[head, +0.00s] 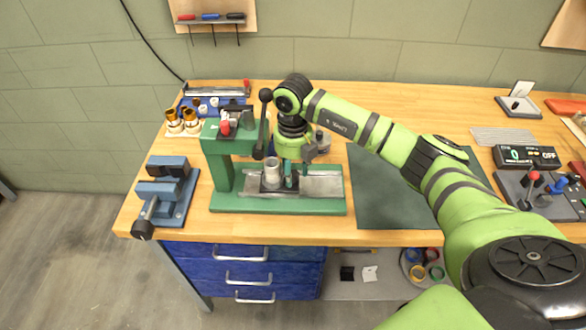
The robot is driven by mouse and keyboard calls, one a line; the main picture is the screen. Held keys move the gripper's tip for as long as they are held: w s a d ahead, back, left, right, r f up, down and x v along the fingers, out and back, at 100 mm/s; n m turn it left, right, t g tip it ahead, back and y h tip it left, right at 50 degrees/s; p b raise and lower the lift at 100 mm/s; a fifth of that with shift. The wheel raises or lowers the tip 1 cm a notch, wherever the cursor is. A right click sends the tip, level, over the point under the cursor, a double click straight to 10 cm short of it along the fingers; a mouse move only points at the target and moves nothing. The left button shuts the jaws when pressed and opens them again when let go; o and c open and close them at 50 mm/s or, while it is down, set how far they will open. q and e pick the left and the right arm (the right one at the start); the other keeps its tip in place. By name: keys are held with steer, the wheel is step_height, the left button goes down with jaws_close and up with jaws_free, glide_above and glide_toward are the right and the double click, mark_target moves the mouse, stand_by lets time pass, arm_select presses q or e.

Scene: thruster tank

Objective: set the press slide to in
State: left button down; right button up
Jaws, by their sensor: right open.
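The green press (222,165) stands on the left half of the wooden bench, with a black-knobbed lever (266,97) at its top. Its metal slide (322,184) lies along the green base, extending to the right from under the press head. A grey cylindrical part (272,172) stands upright at the left end of the slide. My left gripper is out of view.
A blue vise (168,190) stands left of the press. Brass-coloured parts (183,120) and a blue rack (215,104) sit behind it. A dark green mat (385,195) lies right of the press under my right arm. A display box (526,157) and joystick panel (540,195) are far right.

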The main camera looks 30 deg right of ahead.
step_height(320, 180, up, 12)
stand_by(0.4)
